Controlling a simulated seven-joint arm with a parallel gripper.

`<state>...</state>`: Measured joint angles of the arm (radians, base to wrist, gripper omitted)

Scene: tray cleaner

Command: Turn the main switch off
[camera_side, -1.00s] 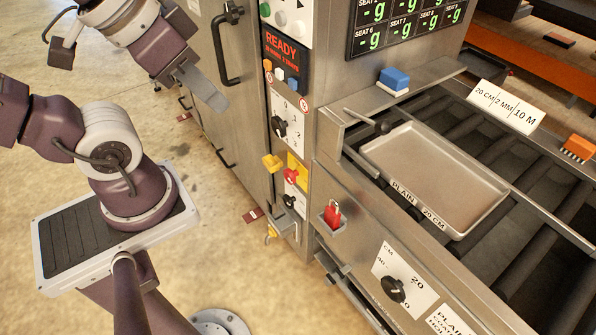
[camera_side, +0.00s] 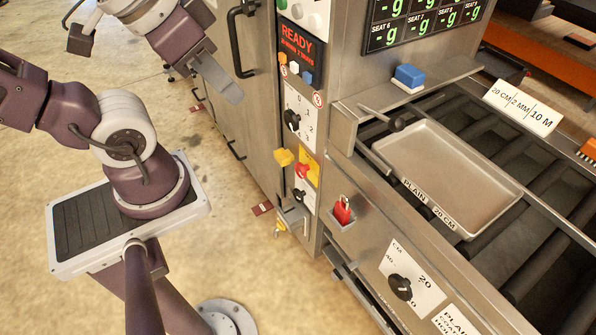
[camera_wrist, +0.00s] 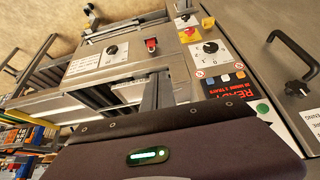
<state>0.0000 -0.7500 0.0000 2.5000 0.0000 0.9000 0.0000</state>
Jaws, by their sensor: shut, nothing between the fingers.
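A red knob on a yellow plate (camera_side: 302,171) is on the machine's narrow front panel in the side view. It also shows at the top of the wrist view (camera_wrist: 189,31). It looks like the main switch, but I cannot read a label. Its exact angle is too small to tell. A yellow block (camera_side: 284,157) sticks out beside it. My gripper (camera_side: 236,95) is shut and empty, up and left of the knob and apart from the panel. In the wrist view its dark fingers (camera_wrist: 155,92) point up the picture, below the panel.
A black dial (camera_side: 292,120) sits above the yellow plate and a small black knob (camera_side: 299,195) below it. A red switch (camera_side: 342,210) is to the right. A door handle (camera_side: 240,40) stands out near my gripper. A tray (camera_side: 450,180) rests on the rollers.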

